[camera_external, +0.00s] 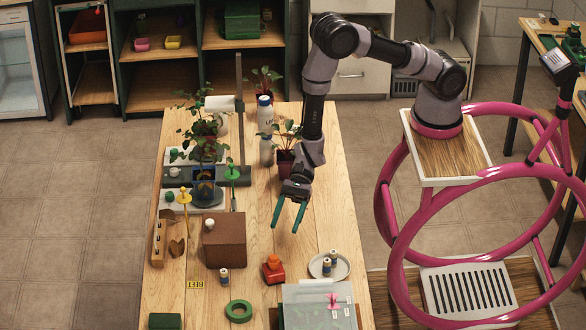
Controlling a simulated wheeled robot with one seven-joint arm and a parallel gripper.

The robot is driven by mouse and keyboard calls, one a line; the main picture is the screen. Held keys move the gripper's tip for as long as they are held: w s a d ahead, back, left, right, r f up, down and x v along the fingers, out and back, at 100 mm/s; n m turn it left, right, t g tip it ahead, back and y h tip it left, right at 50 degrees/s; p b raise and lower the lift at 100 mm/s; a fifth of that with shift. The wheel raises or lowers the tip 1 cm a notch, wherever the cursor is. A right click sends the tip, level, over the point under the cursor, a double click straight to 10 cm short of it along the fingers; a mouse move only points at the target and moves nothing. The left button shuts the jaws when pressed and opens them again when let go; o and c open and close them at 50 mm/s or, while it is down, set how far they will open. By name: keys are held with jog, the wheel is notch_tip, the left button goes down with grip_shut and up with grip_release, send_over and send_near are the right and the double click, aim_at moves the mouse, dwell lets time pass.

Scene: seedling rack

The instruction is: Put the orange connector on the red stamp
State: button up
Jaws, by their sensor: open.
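The red stamp (273,275) stands on the wooden table, right of the brown box. A small orange piece (273,261), which looks like the orange connector, sits on top of it. At this size I cannot tell how the two fit together. My gripper (286,226) has teal fingers that are spread apart with nothing between them. It points down above the table, behind the stamp and slightly to its right, clear of both pieces.
A brown box (225,243) stands left of the stamp. A round plate (341,270) with small bottles lies to its right. A pale lidded bin (305,302) and a green tape ring (238,311) are in front. Potted plants (203,130) and white bottles (265,150) stand farther back.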

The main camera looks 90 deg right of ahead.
jog(key=s+d+r+n+g, duration=0.1)
jog(key=s+d+r+n, duration=0.15)
jog(key=r, duration=0.65)
jog(key=s+d+r+n+g, duration=0.2)
jog(key=s+r+n, duration=0.15)
jog(key=r, duration=0.45)
jog(key=s+d+r+n+g, duration=0.15)
jog(key=r+n, duration=0.25)
jog(key=r, duration=0.5)
jog(key=s+d+r+n+t+h, duration=0.2)
jog(key=s+d+r+h, duration=0.1)
jog(key=s+d, duration=0.3)
jog(key=s+d+r+n+t+h, duration=0.2)
jog(key=s+d+r, duration=0.4)
jog(key=d, duration=0.5)
jog(key=s+d+r+n+t+h, duration=0.2)
jog(key=s+d+r+n+h, duration=0.2)
jog(key=d, duration=0.4)
jog(key=shift+s+d+r+h, duration=0.3)
jog(key=shift+s+h, duration=0.5)
jog(key=shift+s, duration=0.25)
